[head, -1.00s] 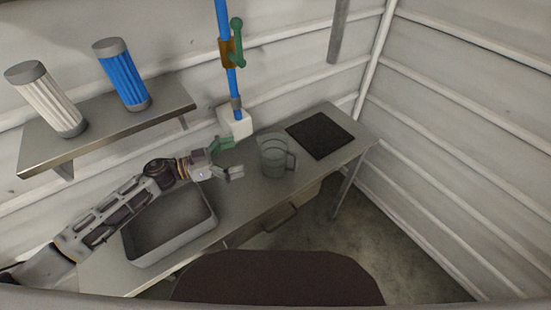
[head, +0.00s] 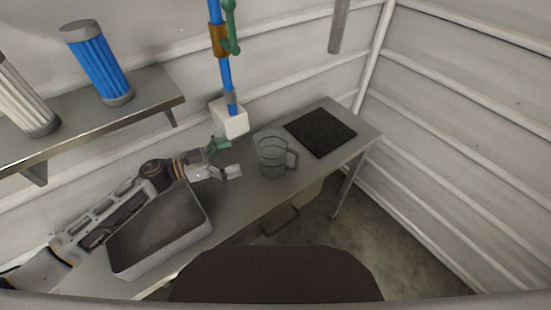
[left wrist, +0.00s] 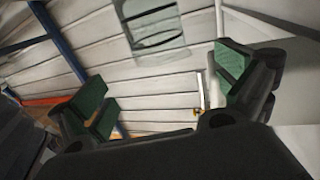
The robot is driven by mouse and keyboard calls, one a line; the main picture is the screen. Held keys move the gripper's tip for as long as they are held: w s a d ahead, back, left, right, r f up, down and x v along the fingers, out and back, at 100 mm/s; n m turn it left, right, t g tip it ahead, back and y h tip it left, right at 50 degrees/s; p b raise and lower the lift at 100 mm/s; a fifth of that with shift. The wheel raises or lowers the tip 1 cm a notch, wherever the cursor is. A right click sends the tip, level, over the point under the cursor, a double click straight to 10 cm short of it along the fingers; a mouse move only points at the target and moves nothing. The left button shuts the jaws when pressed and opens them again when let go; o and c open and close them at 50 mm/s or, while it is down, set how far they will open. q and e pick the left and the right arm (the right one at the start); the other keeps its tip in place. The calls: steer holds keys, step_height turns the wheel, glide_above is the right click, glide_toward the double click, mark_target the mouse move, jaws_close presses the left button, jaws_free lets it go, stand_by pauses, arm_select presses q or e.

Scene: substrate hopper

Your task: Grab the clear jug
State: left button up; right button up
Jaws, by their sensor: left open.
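The clear jug (head: 271,157) stands upright on the grey bench, its handle (head: 291,159) on the right side. My left gripper (head: 229,159) is open and empty, just left of the jug and apart from it. In the left wrist view the two green finger pads of my left gripper (left wrist: 165,95) are spread wide with nothing between them. My right gripper is not in view.
A grey tray (head: 205,229) sits on the bench below my left arm. A white block (head: 232,121) with a blue pole (head: 226,72) stands behind the gripper. A black mat (head: 320,131) lies right of the jug. A shelf (head: 150,103) holds a blue cylinder (head: 98,66).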

mark_target(257, 147)
arm_select(q)
steer(key=x, duration=0.7)
steer(key=shift+r+p, duration=0.1)
steer(key=shift+p, duration=0.2)
steer(key=shift+w+d, duration=0.2)
steer(key=shift+d, duration=0.55)
steer(key=shift+w+d, duration=0.1)
steer(key=shift+d, duration=0.05)
steer(key=shift+w+d+r+p, duration=0.15)
steer(key=shift+w+d+r, duration=0.1)
steer(key=shift+d, duration=0.4)
steer(key=shift+w+d+r+p, duration=0.15)
steer(key=shift+w+d+r, duration=0.05)
steer(key=shift+d, duration=0.45)
steer(key=shift+w+d, duration=0.25)
steer(key=shift+d, duration=0.4)
steer(key=shift+w+d+f, duration=0.1)
steer(key=shift+w+d, duration=0.05)
steer(key=shift+d, duration=0.15)
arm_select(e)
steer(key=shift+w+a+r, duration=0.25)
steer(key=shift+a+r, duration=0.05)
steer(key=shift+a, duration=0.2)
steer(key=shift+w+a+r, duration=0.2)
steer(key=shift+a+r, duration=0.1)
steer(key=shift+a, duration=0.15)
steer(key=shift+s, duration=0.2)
